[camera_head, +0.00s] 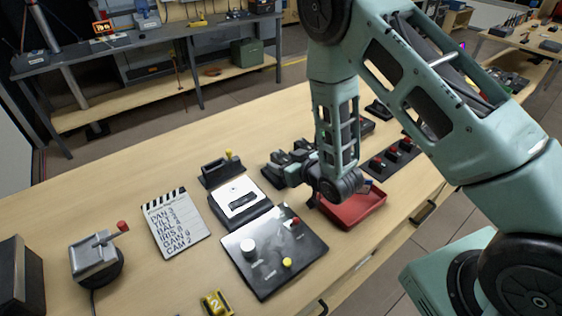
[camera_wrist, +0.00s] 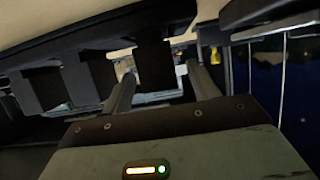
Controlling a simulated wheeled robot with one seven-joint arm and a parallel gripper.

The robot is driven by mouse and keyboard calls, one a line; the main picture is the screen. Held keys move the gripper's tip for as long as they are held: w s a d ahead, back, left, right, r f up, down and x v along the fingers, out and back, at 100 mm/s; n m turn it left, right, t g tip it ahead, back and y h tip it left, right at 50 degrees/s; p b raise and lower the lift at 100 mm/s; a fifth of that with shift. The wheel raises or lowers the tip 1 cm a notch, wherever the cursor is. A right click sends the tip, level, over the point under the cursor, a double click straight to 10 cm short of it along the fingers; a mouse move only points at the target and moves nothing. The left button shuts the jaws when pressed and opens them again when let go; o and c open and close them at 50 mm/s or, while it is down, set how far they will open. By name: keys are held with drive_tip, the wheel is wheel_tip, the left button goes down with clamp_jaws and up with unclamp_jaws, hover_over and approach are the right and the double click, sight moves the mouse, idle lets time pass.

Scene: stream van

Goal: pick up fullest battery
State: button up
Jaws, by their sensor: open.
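Several dark block-shaped batteries (camera_head: 280,160) stand in a row on the table in the head view, left of my wrist. In the wrist view, a dark block (camera_wrist: 155,68) lies between the two metal fingers of my gripper (camera_wrist: 163,85), with more dark blocks (camera_wrist: 98,80) to its left. My gripper is open and around or just short of that block; I cannot tell whether it touches. In the head view my gripper (camera_head: 304,174) is low beside the batteries, partly hidden by my wrist. No charge marks on the batteries can be read.
A black control panel (camera_head: 265,270), a white-topped device (camera_head: 240,197) and a clapperboard (camera_head: 172,228) lie left and in front. A panel with red knobs (camera_head: 380,165) lies behind the tray.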

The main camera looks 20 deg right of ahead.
drive_tip(key=shift+x, duration=1.05)
drive_tip(key=c, duration=1.3)
drive_tip(key=shift+o, duration=0.2)
drive_tip(key=shift+r, duration=0.1)
